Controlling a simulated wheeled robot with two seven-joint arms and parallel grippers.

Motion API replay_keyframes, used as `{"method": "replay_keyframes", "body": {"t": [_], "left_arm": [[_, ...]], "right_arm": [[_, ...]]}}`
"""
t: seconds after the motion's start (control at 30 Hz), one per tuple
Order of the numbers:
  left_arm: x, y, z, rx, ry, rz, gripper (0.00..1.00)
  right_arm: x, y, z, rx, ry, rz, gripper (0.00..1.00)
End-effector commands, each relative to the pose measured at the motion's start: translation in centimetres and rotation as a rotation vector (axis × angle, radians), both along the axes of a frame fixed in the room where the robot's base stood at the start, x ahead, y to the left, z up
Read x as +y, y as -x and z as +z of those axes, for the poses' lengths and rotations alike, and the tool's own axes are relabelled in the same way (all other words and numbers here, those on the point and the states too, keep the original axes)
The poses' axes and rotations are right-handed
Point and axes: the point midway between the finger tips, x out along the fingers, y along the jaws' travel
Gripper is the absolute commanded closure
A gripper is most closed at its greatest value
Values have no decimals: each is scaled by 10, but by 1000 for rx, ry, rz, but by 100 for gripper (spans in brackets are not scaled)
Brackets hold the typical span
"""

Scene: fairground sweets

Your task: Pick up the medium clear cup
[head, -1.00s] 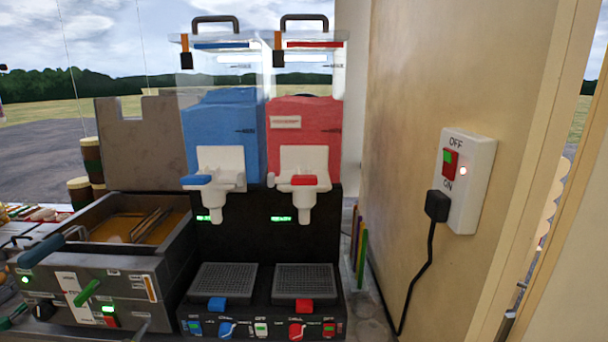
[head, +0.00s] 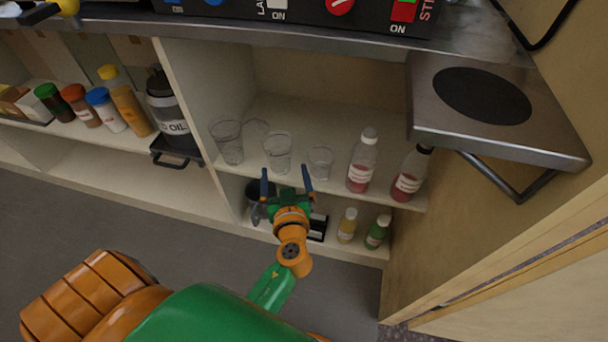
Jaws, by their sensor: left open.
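Clear cups stand on the upper shelf under the counter in the head view. A tall clear cup (head: 229,141) is at the left, a medium clear cup (head: 278,151) is in the middle, and a small clear cup (head: 320,161) is at the right. Part of another clear cup shows behind the left ones. My left gripper (head: 286,177) is open and empty. Its two blue fingers point toward the shelf, in front of and just below the medium cup in the picture. I cannot tell whether they touch it. My right gripper is not in view.
Two bottles with red liquid (head: 362,160) stand right of the cups. The lower shelf holds small bottles (head: 347,225) and a dark item. An oil bottle (head: 165,112) and sauce bottles stand left of the divider. A metal side shelf (head: 490,100) juts out at the right.

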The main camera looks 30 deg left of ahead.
Motion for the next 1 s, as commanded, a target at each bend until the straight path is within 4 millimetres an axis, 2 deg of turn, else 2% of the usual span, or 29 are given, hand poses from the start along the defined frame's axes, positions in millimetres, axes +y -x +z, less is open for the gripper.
{"method": "replay_keyframes", "body": {"t": [0.03,0.2,0.43,0.7,0.97,1.0], "left_arm": [[3,-1,1,-22,0,11,0],[17,-18,9,-36,-5,17,0],[44,-50,3,-32,-4,14,0],[48,-55,1,-30,-1,14,0],[47,-55,1,-29,-1,14,70],[47,-55,1,-29,-1,14,72]], "right_arm": [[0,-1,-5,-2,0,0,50],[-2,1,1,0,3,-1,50],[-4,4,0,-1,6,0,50],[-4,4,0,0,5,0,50],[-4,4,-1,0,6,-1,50],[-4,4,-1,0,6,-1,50]]}}
